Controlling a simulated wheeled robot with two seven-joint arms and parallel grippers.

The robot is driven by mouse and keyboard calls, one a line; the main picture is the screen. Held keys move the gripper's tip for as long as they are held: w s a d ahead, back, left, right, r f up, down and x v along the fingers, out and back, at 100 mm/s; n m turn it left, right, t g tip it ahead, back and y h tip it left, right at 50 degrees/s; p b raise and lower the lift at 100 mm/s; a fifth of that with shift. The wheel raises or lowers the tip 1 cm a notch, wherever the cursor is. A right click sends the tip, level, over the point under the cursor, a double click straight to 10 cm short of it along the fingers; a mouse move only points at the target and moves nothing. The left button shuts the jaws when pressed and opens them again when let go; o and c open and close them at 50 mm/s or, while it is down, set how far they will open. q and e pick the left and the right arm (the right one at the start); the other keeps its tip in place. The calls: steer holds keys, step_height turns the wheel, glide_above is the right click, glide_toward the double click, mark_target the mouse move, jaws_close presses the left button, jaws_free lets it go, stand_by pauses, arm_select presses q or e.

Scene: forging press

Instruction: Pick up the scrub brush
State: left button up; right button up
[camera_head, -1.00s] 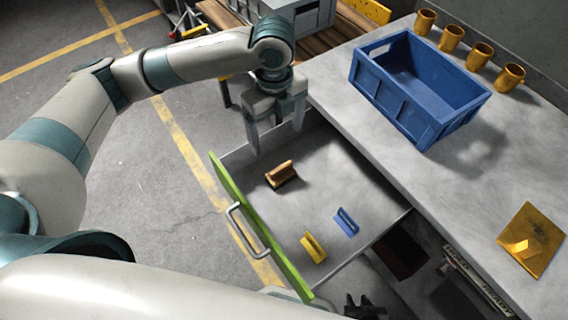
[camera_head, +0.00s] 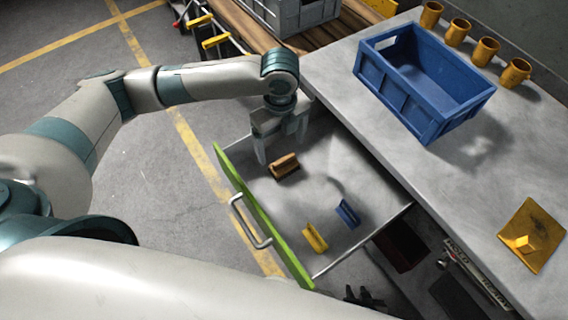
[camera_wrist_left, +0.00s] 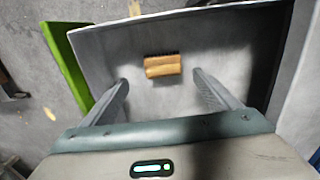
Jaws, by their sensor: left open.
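The scrub brush (camera_head: 284,166) has a wooden body and dark bristles. It lies in the open drawer (camera_head: 330,165), near the drawer's far left part. My left gripper (camera_head: 279,152) is open and empty, with its fingers reaching down into the drawer just behind the brush in the head view. In the left wrist view the brush (camera_wrist_left: 162,66) lies ahead of the fingers, roughly midway between them, and the gripper (camera_wrist_left: 160,80) does not touch it visibly. My right gripper is not clearly in view.
The drawer has a green front (camera_head: 262,215) with a metal handle (camera_head: 250,222). A yellow item (camera_head: 315,238) and a blue item (camera_head: 347,214) lie in its nearer part.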

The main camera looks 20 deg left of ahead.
mark_target(284, 159)
arm_select(q)
step_height(284, 159, down, 4)
steer(key=shift+r, duration=0.15)
steer(key=shift+f, duration=0.25)
arm_select(e)
steer(key=shift+s+a, duration=0.15)
arm_select(q)
steer(key=shift+f, duration=0.1)
steer(key=shift+d+f, duration=0.2)
steer(key=shift+f, duration=0.45)
steer(key=shift+d+f+p, duration=0.2)
steer(key=shift+f+p, duration=0.25)
steer(key=shift+f, duration=1.4)
arm_select(e)
steer(key=shift+a+r+t, duration=0.25)
steer(key=shift+a+t, duration=0.05)
steer(key=shift+w, duration=0.3)
